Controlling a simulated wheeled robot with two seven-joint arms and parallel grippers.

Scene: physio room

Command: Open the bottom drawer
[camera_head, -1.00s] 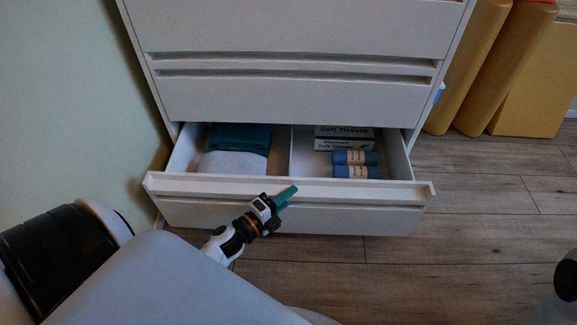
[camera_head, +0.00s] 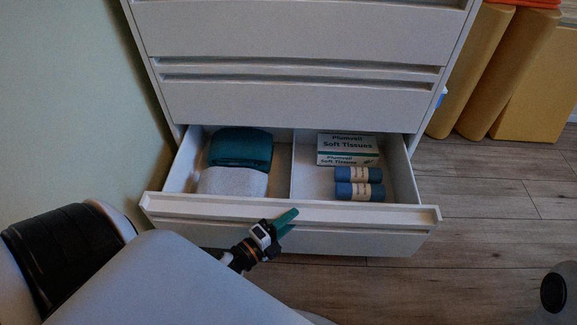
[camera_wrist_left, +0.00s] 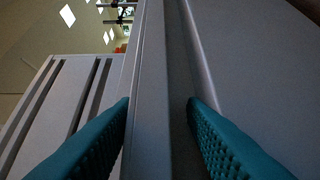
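The bottom drawer (camera_head: 390,217) of the white cabinet is pulled well out. Its inside shows two compartments. My left gripper (camera_head: 284,222) is at the drawer's front, left of the middle of its long handle lip. In the left wrist view the teal fingers (camera_wrist_left: 160,125) lie one on each side of the pale lip (camera_wrist_left: 150,90). They look closed on it, with the left finger against it; the right finger's contact is in shadow. My right gripper is not in view.
The drawer holds a teal towel (camera_head: 240,149), a grey towel (camera_head: 233,182), a tissue box (camera_head: 346,142) and blue rolls (camera_head: 360,191). The upper drawers (camera_head: 300,100) are shut. Yellow mats (camera_head: 480,75) stand at right. A wall (camera_head: 70,90) is close at left. Wood floor (camera_head: 470,230) is clear at right.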

